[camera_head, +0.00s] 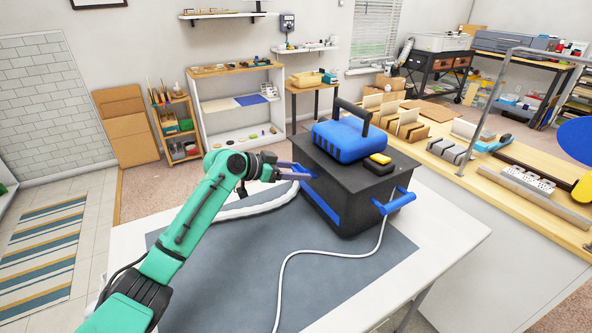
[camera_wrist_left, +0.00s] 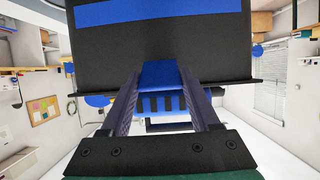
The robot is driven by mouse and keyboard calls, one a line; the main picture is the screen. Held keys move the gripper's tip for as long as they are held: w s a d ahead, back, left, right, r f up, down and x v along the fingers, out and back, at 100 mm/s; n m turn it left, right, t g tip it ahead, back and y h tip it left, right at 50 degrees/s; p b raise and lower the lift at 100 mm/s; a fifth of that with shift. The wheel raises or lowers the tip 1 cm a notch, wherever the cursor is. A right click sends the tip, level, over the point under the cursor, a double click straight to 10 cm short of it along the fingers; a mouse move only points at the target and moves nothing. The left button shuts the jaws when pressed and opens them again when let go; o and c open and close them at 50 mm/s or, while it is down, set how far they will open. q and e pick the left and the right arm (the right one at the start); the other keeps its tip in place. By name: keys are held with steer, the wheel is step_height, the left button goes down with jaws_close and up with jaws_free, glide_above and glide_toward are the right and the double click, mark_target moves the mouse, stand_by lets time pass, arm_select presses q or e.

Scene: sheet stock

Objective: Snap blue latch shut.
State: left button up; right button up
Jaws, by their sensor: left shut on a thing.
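A black box-shaped machine (camera_head: 355,195) stands on the grey mat, with a blue top part (camera_head: 345,139) and a black handle above it. The blue latch (camera_head: 303,176) is on its left side, near the top edge. My left gripper (camera_head: 288,172) reaches in from the left and is shut on the latch. In the left wrist view the blue latch (camera_wrist_left: 160,75) lies between the two fingers (camera_wrist_left: 162,95), against the black body (camera_wrist_left: 160,45). Whether the latch is fully seated cannot be told. My right gripper is not in view.
A blue side handle (camera_head: 395,202) sticks out at the machine's right, and a white cable (camera_head: 300,252) runs over the grey mat (camera_head: 350,275). A white hose (camera_head: 255,207) lies behind my left arm. A wooden bench (camera_head: 540,190) with small goods stands at right.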

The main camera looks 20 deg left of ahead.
arm_select(q)
steer(key=r+g+y+p, duration=0.1)
steer(key=g+p, duration=0.1)
steer(key=p, duration=0.3)
steer(key=w+d+r+g+y+p, duration=0.1)
steer(key=r+y+p, duration=0.1)
steer(key=p, duration=0.3)
steer(key=shift+w+g+p, duration=0.2)
steer(key=shift+g+p, duration=0.1)
steer(key=shift+g, duration=0.1)
steer(key=shift+w+d+f+g+y+p, duration=0.15)
steer(key=shift+w+d+g+y+p, duration=0.15)
steer(key=shift+g+y+p, duration=0.4)
steer(key=o, duration=1.4)
steer(key=shift+c, duration=0.2)
steer(key=b+v, duration=0.2)
steer(key=v, duration=1.2)
steer(key=shift+r+b, duration=0.2)
steer(key=shift+b, duration=0.2)
